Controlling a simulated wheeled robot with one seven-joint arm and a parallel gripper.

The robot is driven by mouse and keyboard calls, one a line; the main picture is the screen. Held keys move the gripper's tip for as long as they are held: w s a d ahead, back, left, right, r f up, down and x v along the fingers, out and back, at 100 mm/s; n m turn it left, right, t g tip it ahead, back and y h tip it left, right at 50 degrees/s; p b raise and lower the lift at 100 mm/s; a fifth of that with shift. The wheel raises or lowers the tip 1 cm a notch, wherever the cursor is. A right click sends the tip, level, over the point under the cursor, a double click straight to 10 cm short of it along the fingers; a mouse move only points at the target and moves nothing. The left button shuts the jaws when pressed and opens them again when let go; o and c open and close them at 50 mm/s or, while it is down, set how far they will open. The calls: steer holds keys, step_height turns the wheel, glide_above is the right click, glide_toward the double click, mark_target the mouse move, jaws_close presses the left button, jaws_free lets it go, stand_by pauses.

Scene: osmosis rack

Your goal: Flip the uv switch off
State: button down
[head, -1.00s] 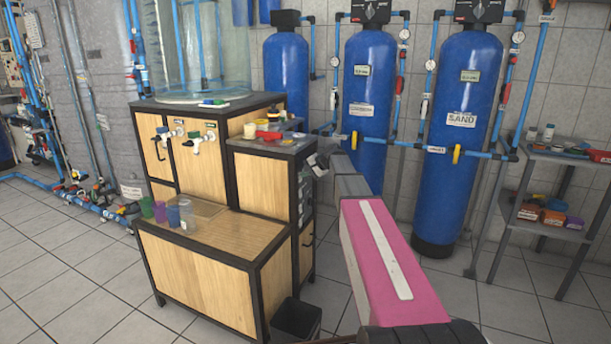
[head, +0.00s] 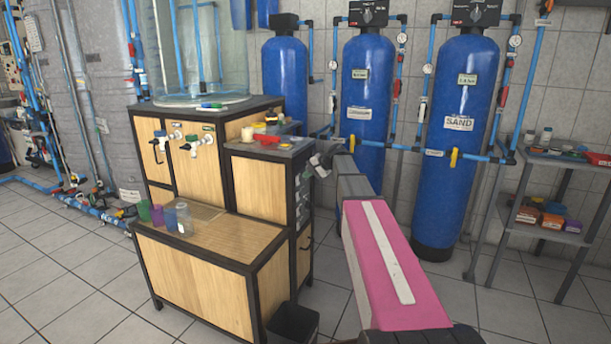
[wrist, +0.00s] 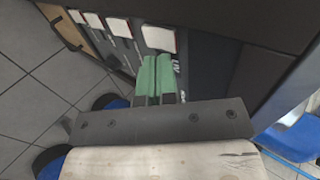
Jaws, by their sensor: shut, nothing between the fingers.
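My gripper (wrist: 158,78) has green fingertips pressed together in the wrist view, with nothing between them. In the head view my gripper (head: 322,162) is at the right side of the wooden cabinet, near its top. A grey switch panel (wrist: 125,52) with several white, red-edged labels lies just beyond the fingertips in the wrist view. In the head view the panel (head: 303,197) is seen edge-on.
The cabinet (head: 205,180) has a lower bench in front with cups on it. A dark bin (head: 292,328) stands on the floor beside it. Blue tanks (head: 460,140) with pipes stand behind my arm. A metal shelf (head: 560,160) is at right. Floor in front is clear.

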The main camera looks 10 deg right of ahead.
steer(key=a+r+v, duration=0.1)
steer(key=v, duration=1)
steer(key=shift+w, duration=0.4)
steer(key=shift+r, duration=0.1)
steer(key=s+a+f+n+g+h, duration=0.1)
steer(key=s+a+f+g+h, duration=0.1)
steer(key=s+f, duration=0.65)
steer(key=s+a+f+n+g+h, duration=0.1)
steer(key=s+a+f+h, duration=0.15)
steer(key=s+f, duration=0.6)
steer(key=s+a+f+n+g+h, duration=0.1)
steer(key=s+f+n+h, duration=0.3)
steer(key=s+f, duration=1.1)
steer(key=shift+s+f+n+g, duration=0.25)
steer(key=shift+s+n+g, duration=0.15)
steer(key=shift+s+g, duration=0.65)
steer(key=shift+s+a, duration=0.1)
